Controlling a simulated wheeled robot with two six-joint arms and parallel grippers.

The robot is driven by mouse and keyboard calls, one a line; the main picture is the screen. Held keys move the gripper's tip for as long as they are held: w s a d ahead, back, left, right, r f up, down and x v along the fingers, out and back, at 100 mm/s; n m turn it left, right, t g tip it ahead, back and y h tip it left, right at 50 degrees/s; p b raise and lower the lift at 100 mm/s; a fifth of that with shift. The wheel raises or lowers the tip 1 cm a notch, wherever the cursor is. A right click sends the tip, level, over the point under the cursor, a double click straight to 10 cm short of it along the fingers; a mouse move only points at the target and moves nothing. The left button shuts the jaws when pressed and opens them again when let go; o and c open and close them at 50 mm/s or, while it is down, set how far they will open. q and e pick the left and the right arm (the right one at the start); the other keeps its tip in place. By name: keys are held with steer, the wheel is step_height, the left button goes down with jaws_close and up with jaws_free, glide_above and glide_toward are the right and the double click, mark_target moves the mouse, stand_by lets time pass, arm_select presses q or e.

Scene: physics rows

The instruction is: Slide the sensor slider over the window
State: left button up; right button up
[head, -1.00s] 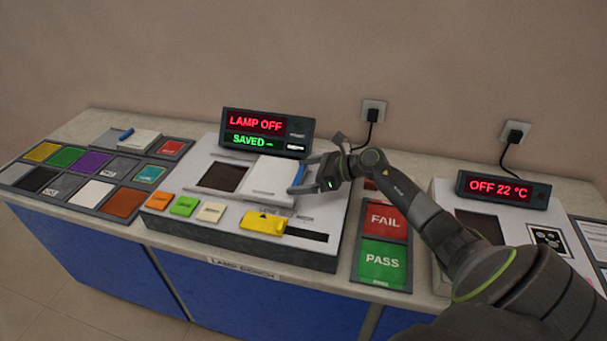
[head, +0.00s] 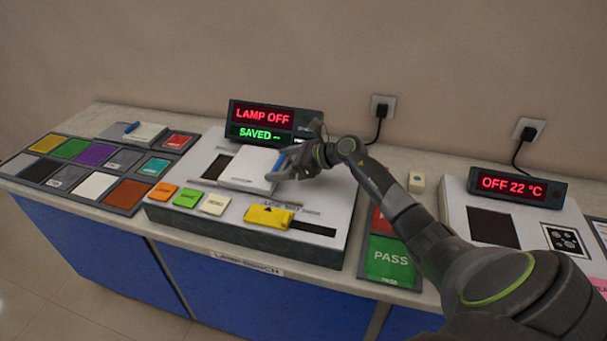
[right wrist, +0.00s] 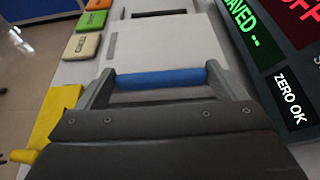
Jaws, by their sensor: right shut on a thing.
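The sensor slider is a white block (head: 245,170) with a blue handle (head: 279,163) on the lamp bench. My right gripper (head: 285,168) is shut on the blue handle. In the right wrist view the handle (right wrist: 161,79) lies between the two fingers, with the white slider (right wrist: 165,45) ahead of it. The dark window (head: 217,166) shows at the slider's left, and the slider covers part of it. A strip of the window (right wrist: 160,13) shows beyond the slider in the right wrist view. My left gripper is not in view.
The display (head: 270,122) behind reads LAMP OFF and SAVED. A yellow slider (head: 268,216) and orange, green and cream buttons (head: 187,198) line the bench's front. Colour tiles (head: 95,186) lie left. The PASS pad (head: 391,262) and a second device (head: 520,230) are right.

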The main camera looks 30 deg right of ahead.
mark_target(250, 164)
steer(key=w+a+b, duration=0.1)
steer(key=w+a, duration=0.1)
steer(key=w, duration=0.1)
steer(key=w+a+b, duration=0.2)
steer(key=w+a, duration=0.1)
steer(key=shift+w+a+b, duration=0.25)
steer(key=shift+b, duration=0.05)
steer(key=shift+w+a, duration=0.2)
steer(key=shift+w, duration=0.05)
steer(key=shift+r, duration=0.15)
steer(key=o, duration=1.1)
steer(key=shift+w+a, duration=0.15)
steer(key=b+v, duration=0.2)
steer(key=v, duration=1.5)
steer(key=shift+b, duration=0.35)
